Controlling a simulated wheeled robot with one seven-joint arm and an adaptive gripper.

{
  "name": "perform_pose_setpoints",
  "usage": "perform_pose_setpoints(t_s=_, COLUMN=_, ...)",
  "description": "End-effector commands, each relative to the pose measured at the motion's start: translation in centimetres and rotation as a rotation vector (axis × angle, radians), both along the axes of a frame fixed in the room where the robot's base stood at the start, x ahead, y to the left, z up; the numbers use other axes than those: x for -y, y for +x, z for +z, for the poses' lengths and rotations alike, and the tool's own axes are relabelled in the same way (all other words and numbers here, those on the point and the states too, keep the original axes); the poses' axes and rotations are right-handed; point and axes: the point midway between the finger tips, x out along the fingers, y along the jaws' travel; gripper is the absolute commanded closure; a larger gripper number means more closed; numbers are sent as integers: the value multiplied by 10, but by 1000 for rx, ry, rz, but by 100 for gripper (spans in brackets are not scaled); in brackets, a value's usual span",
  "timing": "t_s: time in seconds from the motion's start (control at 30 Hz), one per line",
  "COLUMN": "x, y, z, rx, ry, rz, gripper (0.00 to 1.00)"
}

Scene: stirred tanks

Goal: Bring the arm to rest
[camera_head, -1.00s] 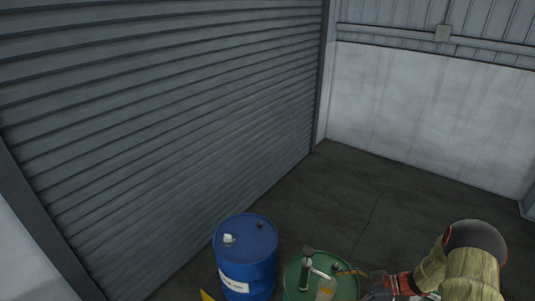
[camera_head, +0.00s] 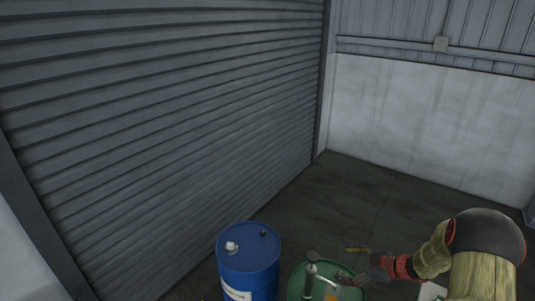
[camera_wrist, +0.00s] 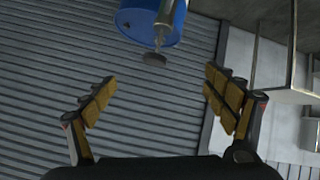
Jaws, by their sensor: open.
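My gripper (camera_head: 350,264) is at the lower right in the head view, at the end of my arm, beside the green drum (camera_head: 297,288) and its pump (camera_head: 312,268). The wrist view shows the two yellow-padded fingers of my gripper (camera_wrist: 160,78) spread wide apart, with nothing between them. The blue drum (camera_head: 247,267) stands left of the green one. It also shows at the top of the wrist view (camera_wrist: 130,22), with a grey cylinder and dark disc in front of it, apart from the fingers.
A grey roller shutter (camera_head: 160,120) fills the left and a pale wall (camera_head: 430,125) the right. Dark floor (camera_head: 370,195) lies clear behind the drums. A pale frame or shelf (camera_wrist: 265,90) stands at the right in the wrist view.

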Motion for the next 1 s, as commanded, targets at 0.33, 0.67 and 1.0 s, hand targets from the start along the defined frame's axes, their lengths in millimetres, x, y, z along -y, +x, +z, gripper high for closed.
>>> perform_pose_setpoints(t_s=0.33, x=35, y=58, z=115, rx=154, ry=-261, rz=-438, gripper=14)
perform_pose_setpoints(t_s=0.67, x=47, y=-14, z=199, rx=121, ry=-322, rz=-864, gripper=14)
perform_pose_setpoints(t_s=1.0, x=6, y=-174, z=194, rx=-128, ry=-205, rz=-1146, gripper=14)
